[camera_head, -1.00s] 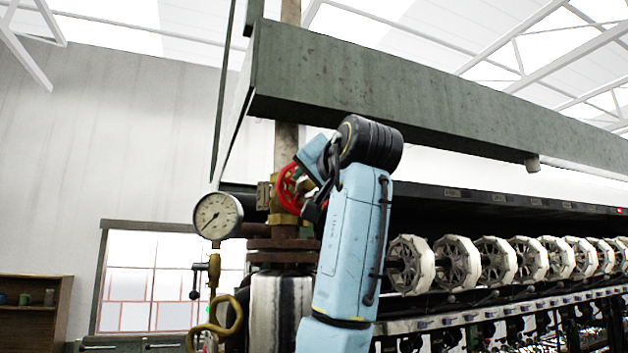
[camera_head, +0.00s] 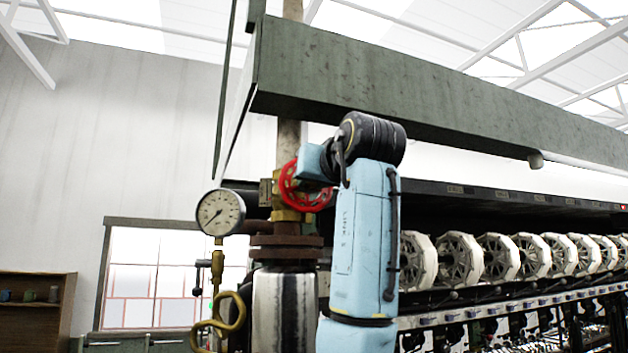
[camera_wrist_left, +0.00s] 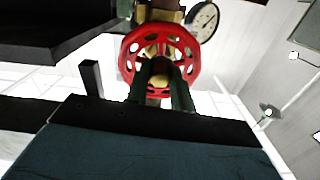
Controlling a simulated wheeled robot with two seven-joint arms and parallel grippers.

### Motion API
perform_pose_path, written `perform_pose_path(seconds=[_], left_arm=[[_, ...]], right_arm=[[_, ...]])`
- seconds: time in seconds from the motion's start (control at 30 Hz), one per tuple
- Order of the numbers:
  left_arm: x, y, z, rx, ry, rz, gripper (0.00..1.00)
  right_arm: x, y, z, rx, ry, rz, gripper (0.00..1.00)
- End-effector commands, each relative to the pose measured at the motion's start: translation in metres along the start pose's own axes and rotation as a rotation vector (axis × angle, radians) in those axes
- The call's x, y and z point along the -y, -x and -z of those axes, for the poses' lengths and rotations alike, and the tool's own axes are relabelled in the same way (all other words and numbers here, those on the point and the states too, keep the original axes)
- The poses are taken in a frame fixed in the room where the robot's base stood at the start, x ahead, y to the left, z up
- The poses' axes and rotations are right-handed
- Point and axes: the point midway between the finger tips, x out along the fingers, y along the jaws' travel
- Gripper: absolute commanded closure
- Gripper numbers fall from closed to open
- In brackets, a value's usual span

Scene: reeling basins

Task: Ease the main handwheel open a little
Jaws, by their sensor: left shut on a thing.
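The red main handwheel (camera_head: 291,190) sits on a brass valve on the vertical pipe, left of my blue left arm. Part of it is hidden behind my wrist. In the left wrist view the handwheel (camera_wrist_left: 187,50) faces the camera, with round holes in its disc. My left gripper (camera_wrist_left: 158,68) reaches to the wheel's middle and lower part, its dark fingers shut on it. The exact contact at the fingertips is hard to make out. My right gripper is not in view.
A pressure gauge (camera_head: 220,212) stands just left of the valve, with a curled brass pipe (camera_head: 232,318) below it. A long green beam (camera_head: 400,95) hangs above my arm. Several white reels (camera_head: 461,260) line the machine at the right.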

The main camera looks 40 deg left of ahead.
Motion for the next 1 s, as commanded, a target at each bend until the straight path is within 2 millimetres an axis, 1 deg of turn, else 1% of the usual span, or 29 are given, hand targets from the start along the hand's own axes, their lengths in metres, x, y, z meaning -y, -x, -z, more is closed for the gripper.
perform_pose_path(seconds=[0.2,0.5,0.63,0.83,0.87,0.97,1.0], left_arm=[[-0.0005,0.0008,0.0005,-0.001,0.311,-0.002,0.99],[0.0001,0.0005,0.0006,-0.001,0.709,-0.001,0.99],[0.0001,0.0004,0.0007,-0.002,0.789,-0.001,0.99],[0.0003,0.0004,0.0008,-0.003,0.797,-0.001,0.99],[0.0003,0.0004,0.0008,-0.003,0.797,-0.001,0.75],[0.0003,0.0003,0.0007,-0.002,0.796,-0.001,0.62],[0.0003,0.0003,0.0006,-0.002,0.796,0.000,0.60]], right_arm=[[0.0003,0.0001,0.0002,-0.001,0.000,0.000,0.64],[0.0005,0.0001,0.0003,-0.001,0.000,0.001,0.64],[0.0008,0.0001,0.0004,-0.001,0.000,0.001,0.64],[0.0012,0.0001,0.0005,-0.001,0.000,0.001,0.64],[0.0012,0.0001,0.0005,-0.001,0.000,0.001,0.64],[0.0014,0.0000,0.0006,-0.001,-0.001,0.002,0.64],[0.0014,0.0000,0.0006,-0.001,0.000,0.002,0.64]])
